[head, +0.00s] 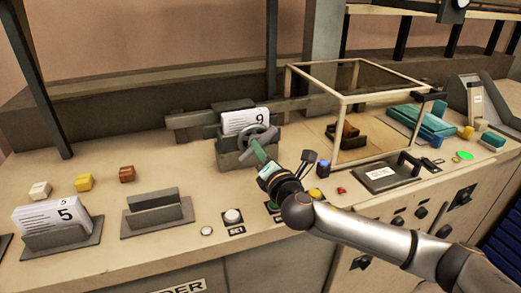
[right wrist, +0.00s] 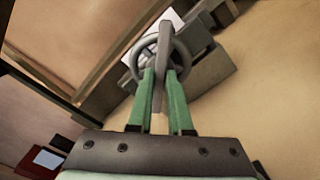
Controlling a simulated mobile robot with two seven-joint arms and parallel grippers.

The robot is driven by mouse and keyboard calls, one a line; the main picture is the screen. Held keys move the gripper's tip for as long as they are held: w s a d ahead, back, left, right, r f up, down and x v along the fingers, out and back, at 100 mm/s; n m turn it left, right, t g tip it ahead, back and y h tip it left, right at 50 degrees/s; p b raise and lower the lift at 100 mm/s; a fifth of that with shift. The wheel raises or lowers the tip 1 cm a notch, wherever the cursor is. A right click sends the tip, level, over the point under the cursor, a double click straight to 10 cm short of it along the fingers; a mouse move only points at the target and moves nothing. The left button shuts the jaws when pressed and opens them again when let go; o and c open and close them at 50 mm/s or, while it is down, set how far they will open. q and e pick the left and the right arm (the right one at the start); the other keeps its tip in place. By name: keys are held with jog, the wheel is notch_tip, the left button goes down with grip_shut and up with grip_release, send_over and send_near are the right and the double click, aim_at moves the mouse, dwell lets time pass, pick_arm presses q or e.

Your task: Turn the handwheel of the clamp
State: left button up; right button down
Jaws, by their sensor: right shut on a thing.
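The clamp (head: 232,158) is a grey block at the back middle of the bench, with white cards marked 9 (head: 245,120) standing in it. Its grey handwheel (head: 268,133) faces me; it also shows in the right wrist view (right wrist: 184,58). My right gripper (head: 256,147) reaches in from the lower right with its green fingers at the wheel. In the right wrist view the fingers (right wrist: 161,76) are shut on a grey part of the handwheel, one on each side of it. The fingertips partly hide the wheel. My left gripper is not in view.
A card holder marked 5 (head: 59,240) and an empty grey holder (head: 157,226) stand at the left. A framed clear box (head: 336,133) stands right of the clamp. A white button (head: 233,216) and a hinged plate (head: 385,177) are near the front.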

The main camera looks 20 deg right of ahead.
jog(key=c, duration=0.8)
grip_release()
jog(key=shift+c, duration=0.2)
jog(key=s+b, duration=0.1)
jog(key=s, duration=1.1)
jog(key=shift+s+d+b, duration=0.2)
jog(key=shift+s+b, duration=0.1)
jog(key=shift+b, duration=0.05)
